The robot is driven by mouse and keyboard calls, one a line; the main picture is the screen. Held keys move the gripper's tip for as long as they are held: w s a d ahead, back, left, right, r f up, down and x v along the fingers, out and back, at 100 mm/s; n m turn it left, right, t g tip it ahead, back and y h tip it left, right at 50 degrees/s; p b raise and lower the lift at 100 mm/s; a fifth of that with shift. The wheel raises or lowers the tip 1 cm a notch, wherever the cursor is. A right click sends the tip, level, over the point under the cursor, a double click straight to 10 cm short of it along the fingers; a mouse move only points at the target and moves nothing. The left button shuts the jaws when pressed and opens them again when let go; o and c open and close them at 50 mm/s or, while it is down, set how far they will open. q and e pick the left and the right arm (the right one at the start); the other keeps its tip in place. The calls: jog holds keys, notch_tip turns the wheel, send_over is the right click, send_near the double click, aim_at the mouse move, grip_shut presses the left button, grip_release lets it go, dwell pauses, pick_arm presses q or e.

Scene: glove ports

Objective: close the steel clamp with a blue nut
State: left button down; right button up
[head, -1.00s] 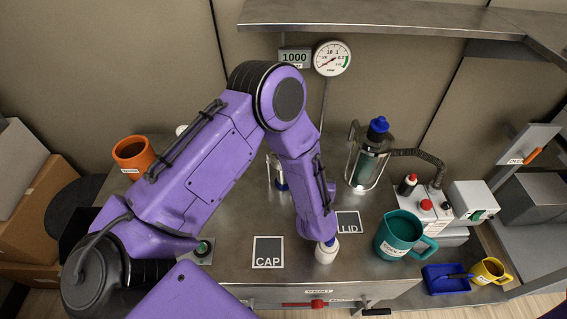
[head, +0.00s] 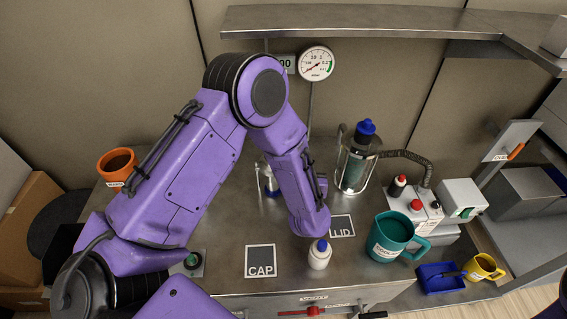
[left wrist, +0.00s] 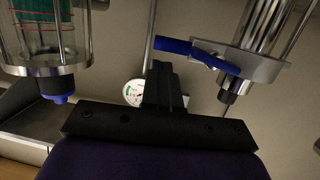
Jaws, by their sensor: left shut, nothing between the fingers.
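A steel fitting with a blue part (head: 271,185), probably the clamp, stands on the bench left of my forearm in the head view, partly hidden by it. I cannot tell whether the collar is open or closed. My left gripper (left wrist: 163,88) is shut and empty, apart from the blue piece. My forearm hides it in the head view. My right gripper is not in view.
A caged glass vessel with a blue cap (head: 365,128) stands right of my arm. A white bottle (head: 319,260) stands near the front edge, between the CAP mat (head: 261,261) and LID mat (head: 341,226). A teal jug (head: 388,238) is at right. A gauge (head: 316,63) hangs behind.

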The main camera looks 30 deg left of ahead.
pick_arm(q)
jog(key=s+d+r, duration=0.3)
jog(key=s+r, duration=0.2)
jog(key=s, duration=0.1)
jog(key=s+d+r, duration=0.2)
jog(key=s+r, duration=0.3)
jog(key=s, duration=0.2)
jog(key=shift+s+d+r, duration=0.15)
jog(key=shift+d+r, duration=0.15)
jog(key=shift+d, duration=0.1)
jog(key=shift+r, duration=0.1)
